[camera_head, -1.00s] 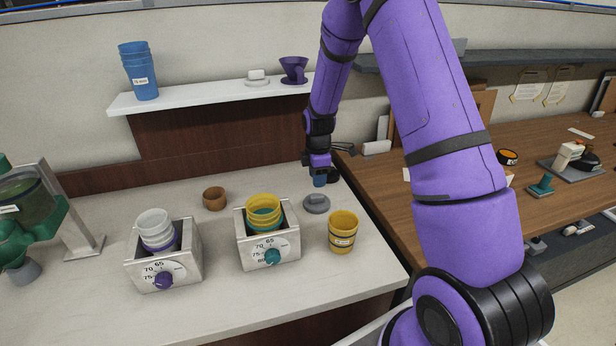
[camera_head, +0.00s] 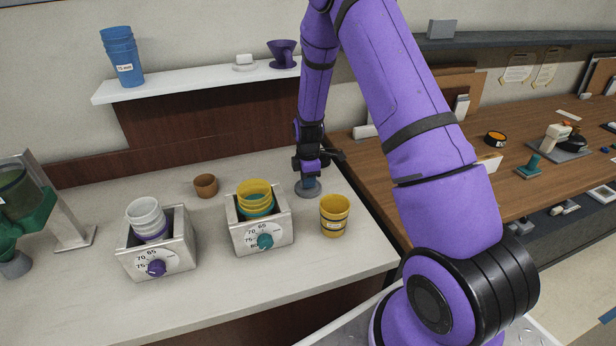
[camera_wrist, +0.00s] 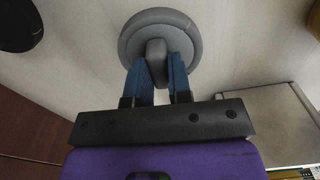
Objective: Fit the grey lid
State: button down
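The grey lid (camera_head: 308,188) is a round disc with an upright knob, lying flat on the pale counter behind the yellow cup (camera_head: 335,214). In the wrist view the lid (camera_wrist: 192,30) is seen from above. My gripper (camera_head: 308,182) is down at the lid, its blue fingers (camera_wrist: 160,70) on either side of the knob. I cannot tell whether they press on it. Stacked yellow and teal cups (camera_head: 255,194) sit in a box with a teal dial. Stacked white and purple cups (camera_head: 146,215) sit in a box with a purple dial.
A brown cup (camera_head: 205,186) stands behind the boxes. A green machine (camera_head: 25,210) is at the far left. A white shelf (camera_head: 200,80) holds blue cups (camera_head: 122,57) and a purple dripper (camera_head: 284,53). A wooden counter (camera_head: 420,170) lies to the right.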

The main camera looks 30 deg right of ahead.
jog(key=shift+r, duration=0.1)
jog(key=shift+r, duration=2.9)
notch_tip(320, 180, up, 5)
